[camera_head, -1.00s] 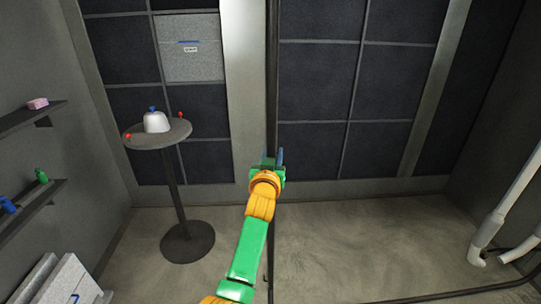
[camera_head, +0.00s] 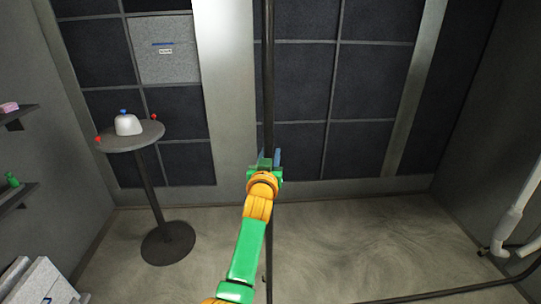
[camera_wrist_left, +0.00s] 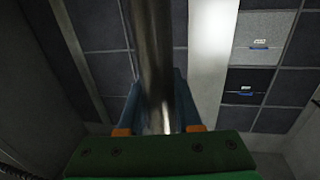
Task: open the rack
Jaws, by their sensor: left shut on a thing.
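The rack shows as a tall dark upright bar (camera_head: 269,75) in the middle of the head view, with a low horizontal dark bar at the lower right. My left gripper (camera_head: 267,160) is at mid-height on the upright bar. In the left wrist view the upright metal bar (camera_wrist_left: 154,45) runs between the two blue fingers of my left gripper (camera_wrist_left: 158,100), which are shut on it. My green and orange arm hides part of the bar's lower length. My right gripper is not in view.
A round table (camera_head: 133,145) with a white rounded object (camera_head: 127,125) stands at the left. Wall shelves (camera_head: 14,200) are at the far left, above pale panels (camera_head: 40,280). White pipes (camera_head: 508,225) stand at the right. The floor (camera_head: 370,235) behind the bar is clear.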

